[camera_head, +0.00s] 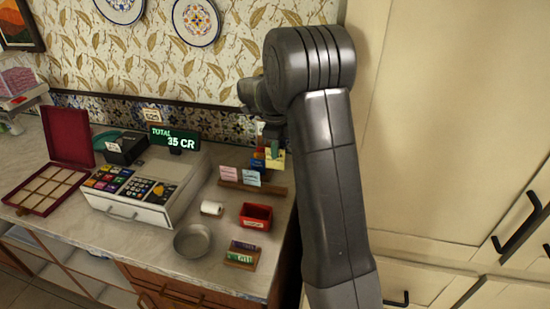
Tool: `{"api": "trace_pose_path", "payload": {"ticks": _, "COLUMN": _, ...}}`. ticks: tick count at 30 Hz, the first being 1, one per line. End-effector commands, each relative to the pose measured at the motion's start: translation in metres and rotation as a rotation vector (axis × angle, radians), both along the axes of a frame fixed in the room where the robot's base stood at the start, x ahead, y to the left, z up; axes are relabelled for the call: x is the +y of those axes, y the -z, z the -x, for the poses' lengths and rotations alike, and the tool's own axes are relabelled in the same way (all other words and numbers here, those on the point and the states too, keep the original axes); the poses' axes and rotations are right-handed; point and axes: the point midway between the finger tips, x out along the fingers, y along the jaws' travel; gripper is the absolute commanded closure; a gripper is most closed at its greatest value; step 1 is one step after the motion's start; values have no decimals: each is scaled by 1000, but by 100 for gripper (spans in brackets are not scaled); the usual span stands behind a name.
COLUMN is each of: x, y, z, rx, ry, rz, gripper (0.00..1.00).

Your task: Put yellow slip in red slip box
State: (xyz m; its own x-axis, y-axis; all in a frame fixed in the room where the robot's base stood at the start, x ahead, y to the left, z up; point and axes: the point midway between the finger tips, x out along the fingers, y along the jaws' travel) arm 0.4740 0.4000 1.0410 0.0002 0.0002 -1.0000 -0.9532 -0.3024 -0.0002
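A small yellow slip (275,159) shows at the back right of the counter, just left of my arm and partly covered by a dark green part. The red slip box (256,216) is an open red tray with a white label on its front, on the counter nearer the front. My gripper (272,130) is at the back near the wall, just above the yellow slip. It is small, dark and partly hidden by my arm. I cannot tell whether its fingers touch or hold the slip.
A wooden rack (254,188) holds a pink slip (229,173) and a light blue slip (251,178). A paper roll (212,208), a metal bowl (192,241), a small wooden holder (242,256) and a cash register (145,188) stand left and in front. Cream cabinets (450,120) close off the right.

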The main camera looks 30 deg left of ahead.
Motion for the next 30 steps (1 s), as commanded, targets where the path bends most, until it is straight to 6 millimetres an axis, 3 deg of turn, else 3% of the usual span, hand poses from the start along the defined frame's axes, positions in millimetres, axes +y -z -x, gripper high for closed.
{"api": "trace_pose_path", "payload": {"ticks": 18, "x": 0, "y": -40, "z": 0, "rx": 0, "ry": 0, "rz": 0, "gripper": 100}}
{"api": "trace_pose_path", "payload": {"ticks": 30, "x": 0, "y": -43, "z": 0, "rx": 0, "ry": 0, "rz": 0, "gripper": 100}}
